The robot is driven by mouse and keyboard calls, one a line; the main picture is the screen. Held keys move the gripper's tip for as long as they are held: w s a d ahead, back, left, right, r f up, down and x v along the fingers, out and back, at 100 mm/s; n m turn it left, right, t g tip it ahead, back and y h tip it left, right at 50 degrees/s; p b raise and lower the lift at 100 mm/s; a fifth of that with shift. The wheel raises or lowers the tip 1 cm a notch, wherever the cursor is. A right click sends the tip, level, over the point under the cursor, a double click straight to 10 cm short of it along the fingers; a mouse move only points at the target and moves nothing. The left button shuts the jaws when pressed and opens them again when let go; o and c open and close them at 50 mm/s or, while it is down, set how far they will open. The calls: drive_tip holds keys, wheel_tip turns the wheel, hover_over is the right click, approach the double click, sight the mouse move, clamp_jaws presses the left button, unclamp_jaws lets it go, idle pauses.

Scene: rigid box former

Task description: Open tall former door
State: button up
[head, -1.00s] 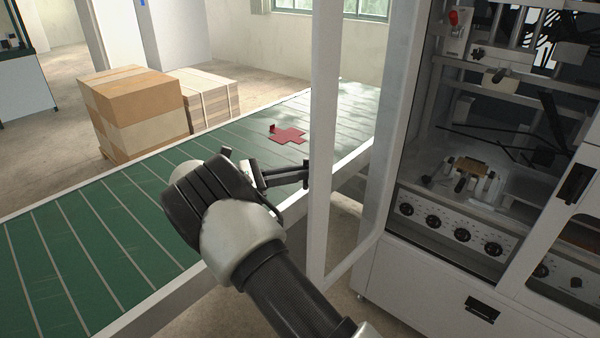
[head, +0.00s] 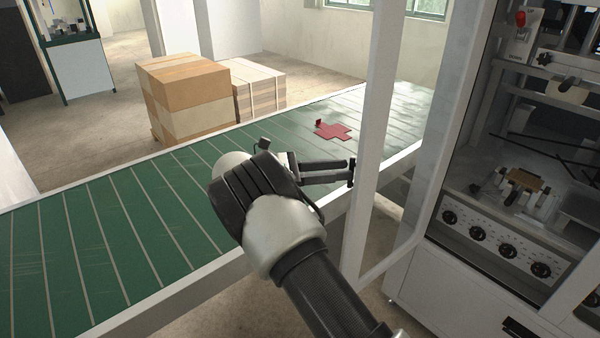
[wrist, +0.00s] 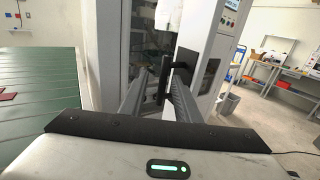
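The tall former door (head: 372,150), a white frame with a clear pane, stands swung open from the former (head: 455,285). Its free edge is beside the green conveyor. My gripper (head: 345,172) is at the outer side of that free edge, at the black door handle (head: 351,171). In the wrist view the upright handle (wrist: 163,84) stands between the two fingers of my gripper (wrist: 159,88), nearer the right one. The fingers are apart, with a gap visible on the left; whether the right finger touches the handle is unclear.
The green conveyor (head: 110,225) runs along the left, with a red cross-shaped blank (head: 334,131) on it. Cartons (head: 185,95) and a wooden crate (head: 258,90) stand behind it. A workbench (wrist: 285,70) and bin (wrist: 228,103) are at the right in the wrist view.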

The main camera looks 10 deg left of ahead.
drive_tip(key=b+v, duration=0.1)
drive_tip(key=v, duration=1.3)
drive_tip(key=shift+a+b, duration=0.3)
drive_tip(key=shift+b, duration=0.05)
drive_tip(key=shift+s, duration=0.15)
